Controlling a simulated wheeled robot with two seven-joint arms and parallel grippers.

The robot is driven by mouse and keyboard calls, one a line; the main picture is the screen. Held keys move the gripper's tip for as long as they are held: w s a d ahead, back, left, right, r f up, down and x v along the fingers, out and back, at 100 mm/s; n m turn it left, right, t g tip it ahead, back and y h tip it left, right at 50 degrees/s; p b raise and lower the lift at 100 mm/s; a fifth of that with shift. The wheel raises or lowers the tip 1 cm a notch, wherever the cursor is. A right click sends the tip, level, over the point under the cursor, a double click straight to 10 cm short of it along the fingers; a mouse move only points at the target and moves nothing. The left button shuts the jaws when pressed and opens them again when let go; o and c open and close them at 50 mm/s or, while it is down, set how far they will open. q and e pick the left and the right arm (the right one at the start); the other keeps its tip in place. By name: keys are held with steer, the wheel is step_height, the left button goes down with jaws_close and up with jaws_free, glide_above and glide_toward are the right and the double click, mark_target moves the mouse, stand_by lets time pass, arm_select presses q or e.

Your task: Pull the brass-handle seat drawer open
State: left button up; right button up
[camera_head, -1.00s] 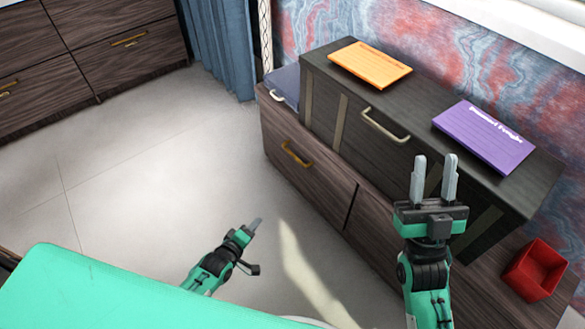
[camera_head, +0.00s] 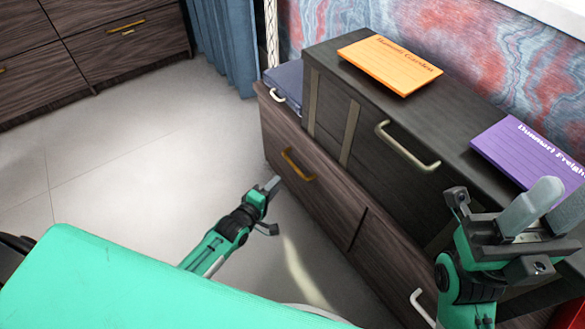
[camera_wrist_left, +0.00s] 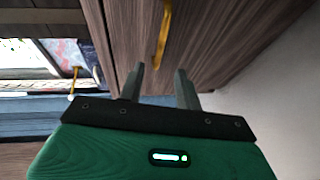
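The seat drawer (camera_head: 325,194) is a dark wood front at the left end of the low bench. It looks flush with the bench, so shut. Its brass handle (camera_head: 299,164) is a slanted bar, and it also shows in the left wrist view (camera_wrist_left: 163,35), beyond the fingers. My left gripper (camera_head: 273,185) is just left of and below the handle, apart from it. In the left wrist view its two fingers (camera_wrist_left: 160,86) are spread with nothing between them. My right gripper (camera_head: 553,212) is at the right, fingers apart and empty, in front of the dark case.
A dark case (camera_head: 365,135) with a cream handle (camera_head: 407,148) stands on the bench, bearing an orange card (camera_head: 390,65) and a purple card (camera_head: 535,150). A pale handle (camera_head: 422,308) marks the right drawer. Open floor (camera_head: 120,170) lies left of the bench.

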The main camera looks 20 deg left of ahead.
mark_target(293, 167)
arm_select(q)
steer(key=b+x, duration=0.4)
steer(key=x, duration=0.6)
steer(key=shift+w+f, duration=0.15)
steer(key=shift+w, duration=0.15)
steer(key=shift+d, duration=0.1)
jaws_close()
